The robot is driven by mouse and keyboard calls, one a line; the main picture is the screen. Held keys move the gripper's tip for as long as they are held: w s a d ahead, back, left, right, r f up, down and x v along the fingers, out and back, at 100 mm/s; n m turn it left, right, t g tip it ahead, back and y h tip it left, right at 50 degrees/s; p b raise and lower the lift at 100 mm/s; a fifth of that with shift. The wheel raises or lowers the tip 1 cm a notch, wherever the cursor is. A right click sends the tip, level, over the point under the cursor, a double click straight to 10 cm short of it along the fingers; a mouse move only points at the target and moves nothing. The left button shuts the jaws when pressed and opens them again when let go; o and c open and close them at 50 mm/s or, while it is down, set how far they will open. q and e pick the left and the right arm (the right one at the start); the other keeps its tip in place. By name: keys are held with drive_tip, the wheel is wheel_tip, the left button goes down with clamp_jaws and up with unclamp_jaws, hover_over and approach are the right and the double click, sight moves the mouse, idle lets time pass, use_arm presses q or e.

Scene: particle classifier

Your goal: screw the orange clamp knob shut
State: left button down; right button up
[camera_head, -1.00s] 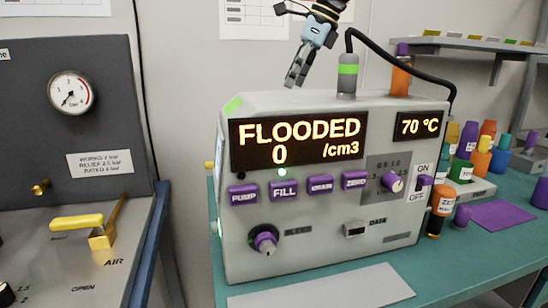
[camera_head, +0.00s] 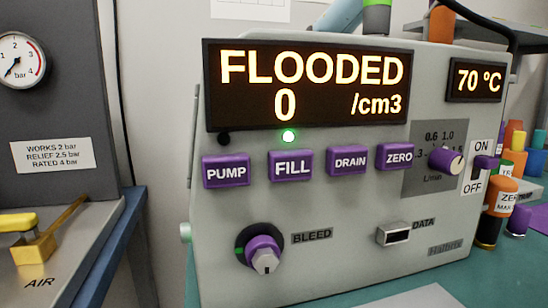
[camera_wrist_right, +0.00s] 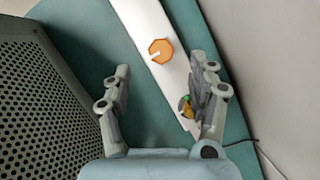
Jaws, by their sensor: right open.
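An orange many-sided knob (camera_wrist_right: 161,51) with a white mark on its face shows in the right wrist view. It sits on a long white strip (camera_wrist_right: 142,22). My right gripper (camera_wrist_right: 160,64) is open, its fingers spread to the left and right of the picture. The knob appears between and beyond the fingertips; no contact shows, and I cannot tell the distance. I cannot make out this knob in the head view. My left gripper is in neither current view.
A grey machine (camera_head: 330,210) with a lit FLOODED display (camera_head: 310,85) and purple controls fills the head view. Several bottles (camera_head: 500,198) stand at its right. In the wrist view, a perforated grey housing (camera_wrist_right: 40,100) stands left, and a small green and yellow thing (camera_wrist_right: 187,108) is by the right finger.

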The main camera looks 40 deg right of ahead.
drive_tip(key=b+x, duration=0.1)
drive_tip(key=x, duration=0.4)
drive_tip(key=shift+w+f, duration=0.1)
drive_tip(key=shift+f, duration=0.15)
drive_tip(key=shift+w+a+f, duration=0.1)
drive_tip(key=shift+w+f, duration=0.15)
drive_tip(key=shift+f, duration=0.3)
use_arm(q)
drive_tip(key=shift+w+a+f, duration=0.4)
drive_tip(key=shift+w+a, duration=0.2)
drive_tip(key=shift+w, duration=0.15)
use_arm(e)
drive_tip(key=shift+c, duration=0.5)
drive_tip(key=c, duration=1)
use_arm(q)
drive_tip(key=shift+s+d, duration=0.25)
drive_tip(key=shift+d, duration=0.05)
use_arm(e)
drive_tip(key=shift+c, duration=0.2)
